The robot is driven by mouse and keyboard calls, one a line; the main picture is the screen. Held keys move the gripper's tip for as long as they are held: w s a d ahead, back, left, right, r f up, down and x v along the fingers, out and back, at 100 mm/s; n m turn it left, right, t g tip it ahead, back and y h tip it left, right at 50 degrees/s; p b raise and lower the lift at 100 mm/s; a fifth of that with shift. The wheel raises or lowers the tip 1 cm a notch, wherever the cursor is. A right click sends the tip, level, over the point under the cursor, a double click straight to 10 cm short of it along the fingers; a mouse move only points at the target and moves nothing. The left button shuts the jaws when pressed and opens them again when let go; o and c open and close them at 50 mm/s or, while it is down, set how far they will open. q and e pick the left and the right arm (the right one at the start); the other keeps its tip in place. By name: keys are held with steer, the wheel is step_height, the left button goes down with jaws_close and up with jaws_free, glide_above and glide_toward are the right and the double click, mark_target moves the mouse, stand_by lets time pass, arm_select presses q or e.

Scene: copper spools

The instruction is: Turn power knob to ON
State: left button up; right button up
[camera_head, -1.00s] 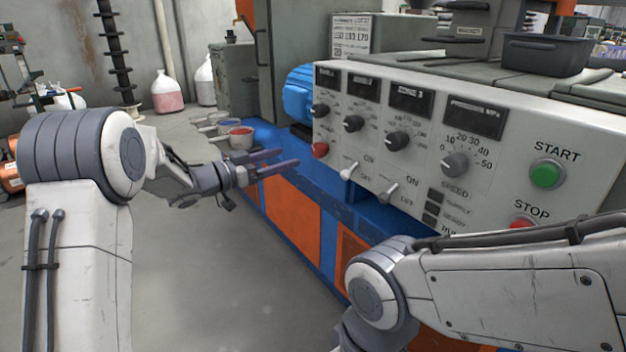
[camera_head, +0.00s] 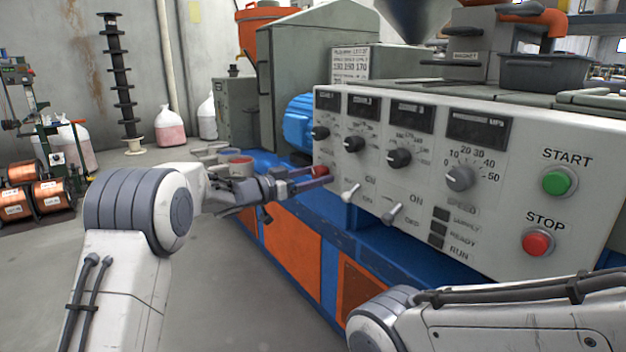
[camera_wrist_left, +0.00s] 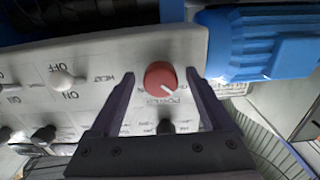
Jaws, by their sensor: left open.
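The red power knob (camera_head: 321,170) is at the lower left corner of the white control panel (camera_head: 470,230). The left wrist view shows the red knob (camera_wrist_left: 160,77) up close, with a white pointer line and the label POWER beside it. My left gripper (camera_head: 326,177) is open at the knob, its fingers reaching to the panel's left end. In the left wrist view my two fingers (camera_wrist_left: 161,82) stand one on each side of the knob, with gaps visible. The ON/OFF print by the knob is blurred.
Black dials (camera_head: 399,158) line the panel above, and two toggle switches (camera_head: 393,213) are right of the knob. A green START button (camera_head: 558,181) and red STOP button (camera_head: 537,242) are at the right. A blue motor (camera_head: 298,122) is behind the panel's left end.

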arm_select(q)
steer(key=shift+c, duration=0.4)
jaws_close()
